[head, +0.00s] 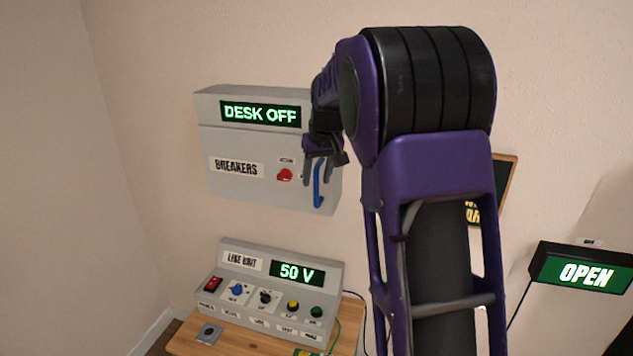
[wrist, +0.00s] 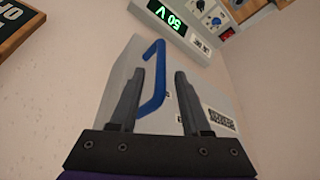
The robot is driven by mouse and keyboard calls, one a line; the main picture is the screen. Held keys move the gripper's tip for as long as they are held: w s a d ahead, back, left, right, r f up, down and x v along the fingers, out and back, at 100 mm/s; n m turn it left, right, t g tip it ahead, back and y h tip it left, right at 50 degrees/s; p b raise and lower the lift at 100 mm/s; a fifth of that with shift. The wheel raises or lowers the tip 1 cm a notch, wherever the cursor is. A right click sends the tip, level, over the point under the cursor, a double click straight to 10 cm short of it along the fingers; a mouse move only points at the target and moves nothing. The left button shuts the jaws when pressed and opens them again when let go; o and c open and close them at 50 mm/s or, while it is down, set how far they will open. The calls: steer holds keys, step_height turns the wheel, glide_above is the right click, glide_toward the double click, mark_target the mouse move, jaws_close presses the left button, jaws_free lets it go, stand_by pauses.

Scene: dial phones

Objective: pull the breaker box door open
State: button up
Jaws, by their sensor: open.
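The breaker box (head: 225,145) is a grey wall box with a green "DESK OFF" display (head: 260,114) on its upper part. Its door (head: 245,187) looks closed and carries a "BREAKERS" label and a red knob (head: 284,175). A blue handle (head: 318,190) stands upright near the door's right edge. My gripper (head: 322,165) is open in front of the handle. In the wrist view the handle (wrist: 161,75) shows between the two fingers of my gripper (wrist: 160,76), with gaps on both sides. The arm hides the box's upper right corner in the head view.
Below the box, a grey line unit (head: 260,290) with a "50 V" display, knobs and a red switch stands on a wooden table (head: 190,343). A lit "OPEN" sign (head: 585,272) is at the right. A framed board (head: 503,185) hangs partly behind my arm.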

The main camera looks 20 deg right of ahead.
steer(key=shift+w+f, duration=0.25)
steer(key=shift+f, duration=0.3)
jaws_close()
stand_by(1.1)
